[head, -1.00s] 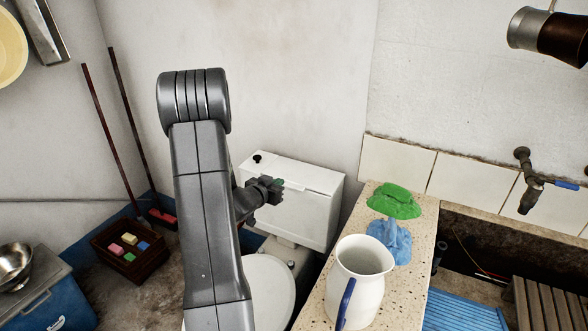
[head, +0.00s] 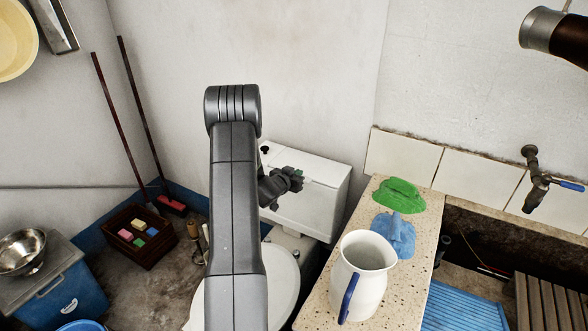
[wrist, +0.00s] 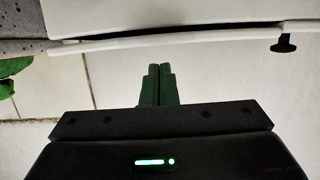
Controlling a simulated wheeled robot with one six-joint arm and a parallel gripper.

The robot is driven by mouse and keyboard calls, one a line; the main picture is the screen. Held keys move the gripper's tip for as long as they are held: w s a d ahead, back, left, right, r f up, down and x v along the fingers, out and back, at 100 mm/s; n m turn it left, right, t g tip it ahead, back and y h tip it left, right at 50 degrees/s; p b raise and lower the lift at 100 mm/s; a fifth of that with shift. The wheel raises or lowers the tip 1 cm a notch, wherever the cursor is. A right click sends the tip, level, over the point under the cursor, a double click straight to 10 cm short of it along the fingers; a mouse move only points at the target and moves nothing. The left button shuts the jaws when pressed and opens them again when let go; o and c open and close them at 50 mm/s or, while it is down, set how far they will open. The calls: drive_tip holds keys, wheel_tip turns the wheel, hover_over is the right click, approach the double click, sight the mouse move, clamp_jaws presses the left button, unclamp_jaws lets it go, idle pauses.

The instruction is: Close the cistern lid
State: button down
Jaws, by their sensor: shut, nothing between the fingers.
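The white cistern (head: 312,212) stands against the back wall behind the toilet bowl. Its white lid (head: 325,168) lies along the top, with a black knob (head: 264,150) at the left; the knob also shows in the wrist view (wrist: 283,46). In the wrist view, which is upside down, the lid's edge (wrist: 150,43) runs across the top with a thin dark gap beside it towards the right. My gripper (head: 299,178) is in front of the cistern near the lid's front edge. Its fingers (wrist: 158,72) are together and empty, apart from the lid in the wrist picture.
A speckled counter (head: 325,312) to the right holds a white jug (head: 362,280), a blue cloth (head: 396,235) and a green cloth (head: 398,196). A crate (head: 150,252) stands on the floor at left. Open air lies above the cistern.

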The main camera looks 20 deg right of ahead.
drive_tip(key=shift+f, duration=0.5)
drive_tip(key=shift+f, duration=0.1)
